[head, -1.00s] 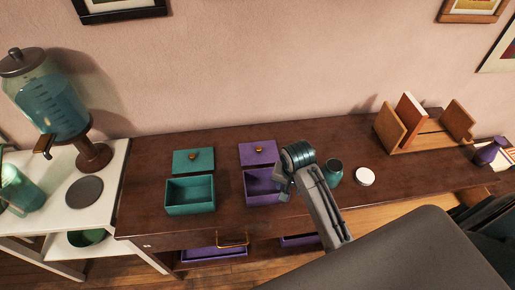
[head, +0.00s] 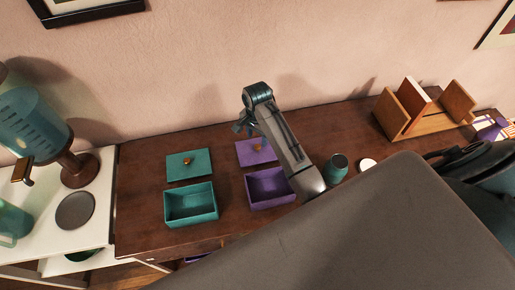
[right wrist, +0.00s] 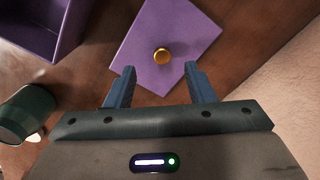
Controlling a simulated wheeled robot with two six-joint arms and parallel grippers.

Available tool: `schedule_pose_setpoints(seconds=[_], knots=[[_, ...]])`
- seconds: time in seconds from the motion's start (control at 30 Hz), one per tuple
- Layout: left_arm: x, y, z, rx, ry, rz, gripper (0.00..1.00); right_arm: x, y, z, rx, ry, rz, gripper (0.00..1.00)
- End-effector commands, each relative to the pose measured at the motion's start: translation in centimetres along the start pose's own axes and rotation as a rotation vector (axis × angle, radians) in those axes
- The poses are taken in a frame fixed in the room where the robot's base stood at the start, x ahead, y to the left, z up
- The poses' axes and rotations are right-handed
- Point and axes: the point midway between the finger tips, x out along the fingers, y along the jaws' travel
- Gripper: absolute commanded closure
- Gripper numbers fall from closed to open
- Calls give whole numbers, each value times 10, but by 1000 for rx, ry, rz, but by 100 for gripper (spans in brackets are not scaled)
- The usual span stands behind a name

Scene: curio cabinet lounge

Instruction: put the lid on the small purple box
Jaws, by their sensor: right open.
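The small purple box (head: 270,188) stands open on the dark wooden cabinet top; its edge also shows at the upper left of the right wrist view (right wrist: 48,28). Its purple lid (head: 252,152) lies flat behind it, apart from it. The lid (right wrist: 150,45) has a round gold knob (right wrist: 162,56), seen in the right wrist view just beyond my fingertips. My right gripper (head: 243,127) is open and empty above the lid, with its fingers (right wrist: 158,80) either side of the line to the knob. My arm hides part of the box and lid. My left gripper is not in view.
A teal box (head: 191,205) stands open left of the purple one, with its teal lid (head: 188,165) behind it. A dark green jar (head: 336,168) and a white disc (head: 367,165) sit to the right. A wooden rack (head: 425,112) stands farther right. A drinks dispenser (head: 35,125) is at left.

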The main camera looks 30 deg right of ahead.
Motion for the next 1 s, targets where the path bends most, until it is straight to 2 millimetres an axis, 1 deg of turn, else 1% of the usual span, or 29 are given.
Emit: schedule_pose_setpoints(seconds=[0.07, 0.17, 0.27, 0.33, 0.4, 0.47, 0.57, 0.77, 0.87, 1.0], knots=[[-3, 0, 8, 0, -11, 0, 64, 4, 0, 0, 0, 0, 0, 51], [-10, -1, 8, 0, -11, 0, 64, 10, 1, 0, -1, -1, 2, 51], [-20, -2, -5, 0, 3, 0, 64, 24, 2, -1, -1, -2, 4, 51], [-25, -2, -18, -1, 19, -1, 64, 33, 3, -2, -2, -2, 4, 51], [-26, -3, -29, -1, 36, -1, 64, 44, 2, -2, -2, -2, 3, 51], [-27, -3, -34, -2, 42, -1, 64, 50, 2, -2, -2, -1, 1, 51], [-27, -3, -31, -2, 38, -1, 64, 56, 2, -2, -2, 0, -1, 51], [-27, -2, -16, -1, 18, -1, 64, 57, 2, -2, -2, 0, -2, 51], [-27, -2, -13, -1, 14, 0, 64, 57, 2, -2, -2, 0, -2, 69], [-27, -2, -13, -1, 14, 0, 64, 57, 2, -2, -2, 0, -2, 96]])
